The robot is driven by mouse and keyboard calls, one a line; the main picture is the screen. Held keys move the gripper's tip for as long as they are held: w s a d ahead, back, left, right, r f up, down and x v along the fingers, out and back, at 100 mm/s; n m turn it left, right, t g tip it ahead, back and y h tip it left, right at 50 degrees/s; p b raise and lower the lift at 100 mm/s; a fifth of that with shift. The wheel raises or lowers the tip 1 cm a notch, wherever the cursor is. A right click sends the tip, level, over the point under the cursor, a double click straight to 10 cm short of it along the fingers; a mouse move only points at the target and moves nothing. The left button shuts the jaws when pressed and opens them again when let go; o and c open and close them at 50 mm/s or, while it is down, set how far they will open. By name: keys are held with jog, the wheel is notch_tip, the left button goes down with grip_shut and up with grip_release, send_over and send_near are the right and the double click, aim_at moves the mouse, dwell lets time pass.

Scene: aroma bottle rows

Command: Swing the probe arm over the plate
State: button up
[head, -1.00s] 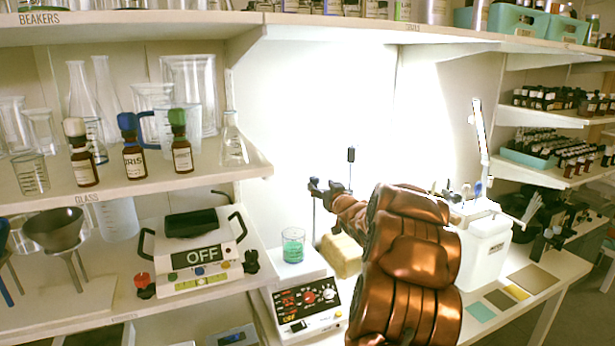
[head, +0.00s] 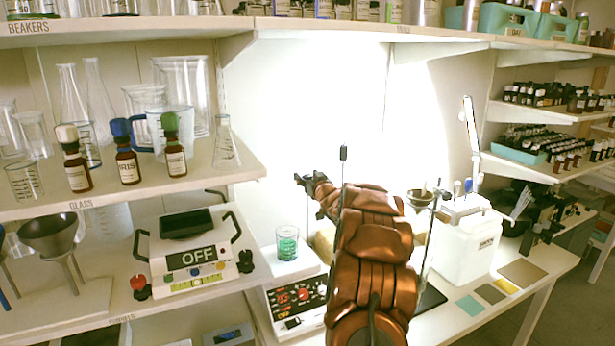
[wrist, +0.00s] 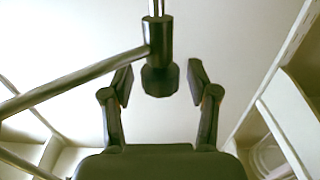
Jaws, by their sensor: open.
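The plate is a white hotplate unit (head: 263,268) with a dark control panel (head: 297,296), and a beaker of green liquid (head: 287,243) stands on its top. My gripper (head: 312,184) is beyond and above the plate, to the right of the beaker, partly hidden by my copper-coloured arm. A thin upright rod with a black tip (head: 343,154) shows beside it. In the wrist view my gripper (wrist: 163,85) is open, its fingers on either side of a black knob (wrist: 159,79). A silver bar (wrist: 75,83) runs left from the black fitting. Whether a finger touches the knob cannot be told.
A stand rod (head: 429,245) and a small bowl (head: 420,197) are right of my arm. A white container (head: 468,245) stands further right. The left shelves hold glassware, three dropper bottles (head: 127,160) and a device reading OFF (head: 193,258). The shelf edge is close to the plate's left.

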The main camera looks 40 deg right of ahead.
grip_shut()
dwell(0.5)
